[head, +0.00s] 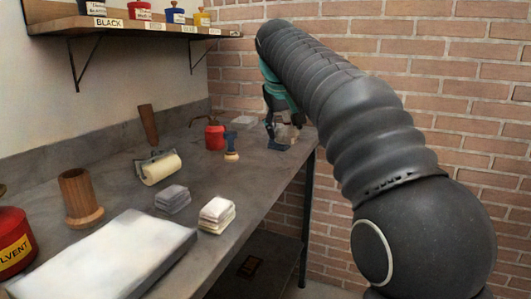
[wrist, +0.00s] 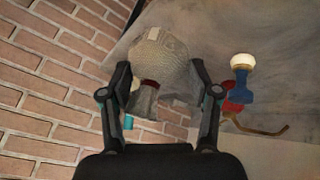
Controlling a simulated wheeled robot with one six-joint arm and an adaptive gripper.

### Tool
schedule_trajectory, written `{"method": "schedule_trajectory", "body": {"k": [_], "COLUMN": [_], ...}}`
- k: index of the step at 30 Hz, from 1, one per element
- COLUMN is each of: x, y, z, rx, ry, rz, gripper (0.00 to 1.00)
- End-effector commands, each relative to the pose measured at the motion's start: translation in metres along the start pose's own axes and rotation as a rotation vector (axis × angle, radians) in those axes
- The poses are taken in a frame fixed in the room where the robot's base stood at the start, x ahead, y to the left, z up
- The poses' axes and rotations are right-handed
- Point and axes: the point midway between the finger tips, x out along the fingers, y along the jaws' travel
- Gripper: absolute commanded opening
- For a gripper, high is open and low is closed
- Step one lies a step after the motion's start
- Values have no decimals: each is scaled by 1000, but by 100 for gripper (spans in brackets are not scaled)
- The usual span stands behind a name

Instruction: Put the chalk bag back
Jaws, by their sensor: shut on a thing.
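The chalk bag (wrist: 160,58) is a rounded pale grey cloth bag with a dark red band at its neck and a gathered grey top. In the wrist view it lies between the two fingers of my gripper (wrist: 161,90), which is shut on it. In the head view my gripper (head: 282,127) is at the far right end of the bench, and the bag (head: 286,133) shows only as a small pale patch, partly hidden by the fingers. I cannot tell whether the bag touches the bench.
The grey bench (head: 130,150) holds a red can (head: 215,137), a blue-handled tool (head: 231,147), a roller (head: 158,168), paper stacks (head: 216,215) and a white slab (head: 110,255). A brick wall (head: 450,60) stands close behind my arm. A labelled shelf (head: 130,27) hangs at upper left.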

Motion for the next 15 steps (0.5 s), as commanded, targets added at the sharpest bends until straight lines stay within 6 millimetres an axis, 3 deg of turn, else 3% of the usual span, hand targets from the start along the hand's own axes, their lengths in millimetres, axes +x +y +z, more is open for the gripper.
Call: {"method": "schedule_trajectory", "body": {"k": [6, 15], "x": [24, 41], "y": [-37, -53], "z": [-14, -13], "rx": [-1, 1], "ry": [0, -1], "rz": [0, 1], "gripper": [24, 24]}}
